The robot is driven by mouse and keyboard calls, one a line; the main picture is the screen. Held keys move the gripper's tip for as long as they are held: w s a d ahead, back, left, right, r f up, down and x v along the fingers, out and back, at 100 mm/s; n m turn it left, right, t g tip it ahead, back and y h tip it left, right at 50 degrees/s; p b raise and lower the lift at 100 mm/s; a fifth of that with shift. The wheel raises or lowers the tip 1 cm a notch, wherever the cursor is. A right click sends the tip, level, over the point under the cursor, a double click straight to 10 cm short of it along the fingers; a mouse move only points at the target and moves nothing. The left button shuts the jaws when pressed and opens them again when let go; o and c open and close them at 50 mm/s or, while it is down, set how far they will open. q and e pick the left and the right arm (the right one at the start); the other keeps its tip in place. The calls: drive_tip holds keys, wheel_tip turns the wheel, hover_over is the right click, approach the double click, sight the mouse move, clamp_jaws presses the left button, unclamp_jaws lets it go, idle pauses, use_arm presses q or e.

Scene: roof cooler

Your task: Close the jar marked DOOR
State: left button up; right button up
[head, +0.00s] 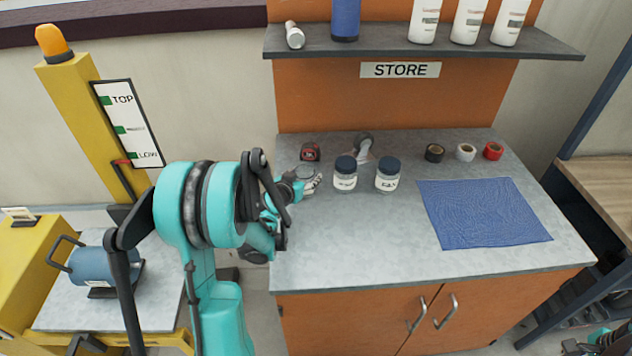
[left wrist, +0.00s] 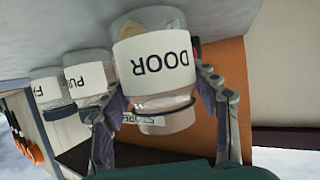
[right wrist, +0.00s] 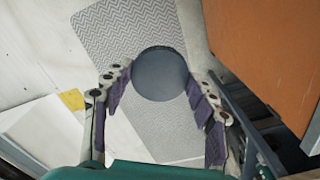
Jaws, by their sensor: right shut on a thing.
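The jar marked DOOR (left wrist: 155,70) is clear with a white label. It appears upside down in the left wrist view, with its uncovered mouth toward the bottom of the picture. My left gripper (left wrist: 158,75) has one finger on each side of it; whether they press on it I cannot tell. In the head view my left gripper (head: 312,183) is at the counter's left part and mostly hides this jar. My right gripper (right wrist: 160,85) is shut on a dark round lid (right wrist: 160,74), held above the floor away from the counter.
Two jars with dark lids (head: 345,175) (head: 387,175) stand just right of my left gripper. A tape measure (head: 310,151), tape rolls (head: 465,152) and a blue mat (head: 485,212) are on the counter (head: 350,245). The counter's front middle is clear. A shelf (head: 400,46) overhangs the back.

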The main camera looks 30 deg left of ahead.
wheel_tip(320, 180, up, 4)
drive_tip(key=p, duration=0.4)
drive_tip(key=shift+r, duration=0.2)
use_arm(q)
wheel_tip(320, 180, up, 10)
drive_tip(key=o, duration=0.3)
drive_tip(key=c, duration=0.8)
